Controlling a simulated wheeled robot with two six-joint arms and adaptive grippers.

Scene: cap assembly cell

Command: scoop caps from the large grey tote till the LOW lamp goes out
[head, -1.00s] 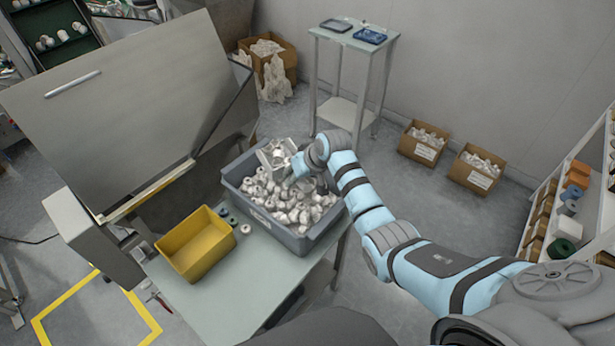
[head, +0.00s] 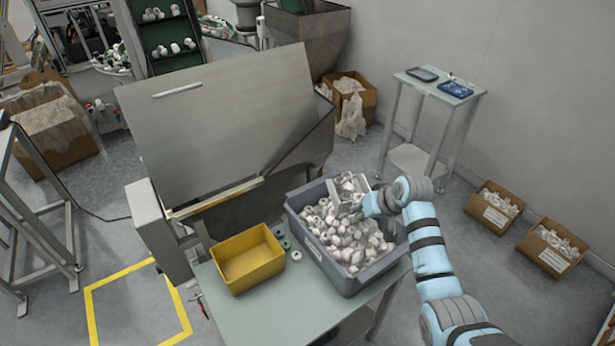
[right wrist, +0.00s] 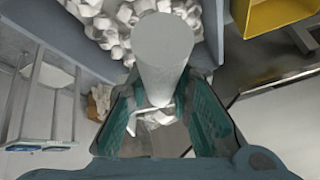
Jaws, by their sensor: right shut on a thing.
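The large grey tote (head: 297,222) stands on the pale table and holds a heap of white and grey caps (head: 346,238). My right gripper (head: 376,204) is over the tote's far right part. It is shut on the round grey handle of a scoop, and the handle (right wrist: 163,55) fills the middle of the right wrist view between the teal finger pads. The scoop's pale head (head: 347,205) is at the far side of the heap, with caps in it. Whether it touches the heap is unclear. My left gripper is out of view. I cannot make out a LOW lamp.
A yellow bin (head: 247,259), empty, stands left of the tote, with a few loose caps (head: 290,250) between them. A grey hopper with a large raised lid (head: 225,120) is behind. A small side table (head: 440,85) and cardboard boxes (head: 493,207) stand to the right.

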